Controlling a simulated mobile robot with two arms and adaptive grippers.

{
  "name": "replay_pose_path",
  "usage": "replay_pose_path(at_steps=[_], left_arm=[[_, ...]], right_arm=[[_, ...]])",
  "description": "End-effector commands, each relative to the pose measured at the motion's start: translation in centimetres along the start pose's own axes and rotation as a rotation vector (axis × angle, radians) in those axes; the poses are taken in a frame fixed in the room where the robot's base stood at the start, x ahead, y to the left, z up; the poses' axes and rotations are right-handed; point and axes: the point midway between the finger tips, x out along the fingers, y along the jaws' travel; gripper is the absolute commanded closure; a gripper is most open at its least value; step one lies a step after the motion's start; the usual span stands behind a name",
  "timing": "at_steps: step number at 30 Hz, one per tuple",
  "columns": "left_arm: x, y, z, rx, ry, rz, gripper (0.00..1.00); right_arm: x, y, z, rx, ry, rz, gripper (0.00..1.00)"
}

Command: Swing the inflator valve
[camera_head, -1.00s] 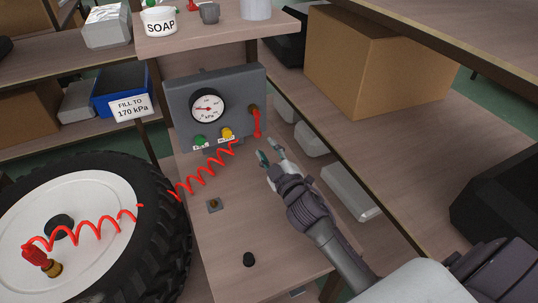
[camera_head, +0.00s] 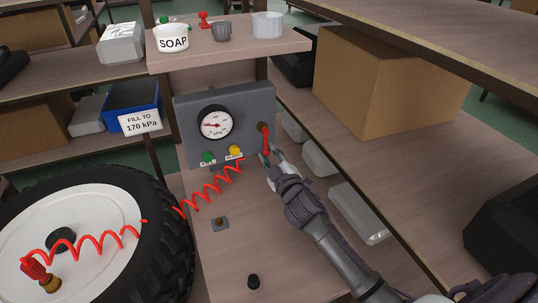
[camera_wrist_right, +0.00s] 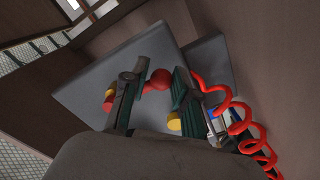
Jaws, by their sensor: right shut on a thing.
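The inflator valve is a red lever (camera_head: 265,138) on the right side of the grey gauge panel (camera_head: 184,105). It hangs nearly straight down from a brass pivot. My right gripper (camera_head: 272,157) is at the lever's lower end and shut on it. In the right wrist view the red knob (camera_wrist_right: 158,80) of the lever sits between the two fingers of my right gripper (camera_wrist_right: 160,72). The pressure gauge (camera_head: 215,123) has a white dial with a red needle; its figures are too small to read. My left gripper is not in view.
A green button (camera_head: 208,158) and a yellow button (camera_head: 235,150) sit low on the panel. A red coiled hose (camera_head: 208,193) runs towards the tire (camera_head: 168,235) at left. A shelf (camera_head: 235,55) with a soap tub (camera_head: 173,38) overhangs the panel. A cardboard box (camera_head: 375,85) stands right.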

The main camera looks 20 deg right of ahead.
Motion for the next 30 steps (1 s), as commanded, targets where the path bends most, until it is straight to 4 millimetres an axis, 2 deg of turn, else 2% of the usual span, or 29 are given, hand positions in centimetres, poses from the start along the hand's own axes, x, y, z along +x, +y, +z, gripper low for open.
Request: replay_pose_path(at_steps=[7, 17, 30], left_arm=[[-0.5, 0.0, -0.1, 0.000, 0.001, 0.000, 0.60], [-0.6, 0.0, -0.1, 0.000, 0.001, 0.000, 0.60], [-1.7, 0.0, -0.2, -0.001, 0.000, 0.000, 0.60]], right_arm=[[0.0, 1.4, 0.7, -0.002, 0.001, 0.005, 0.96], [0.1, 1.7, 0.6, -0.001, 0.005, 0.008, 0.96], [0.1, 3.5, 1.3, -0.001, 0.006, 0.008, 0.96]])
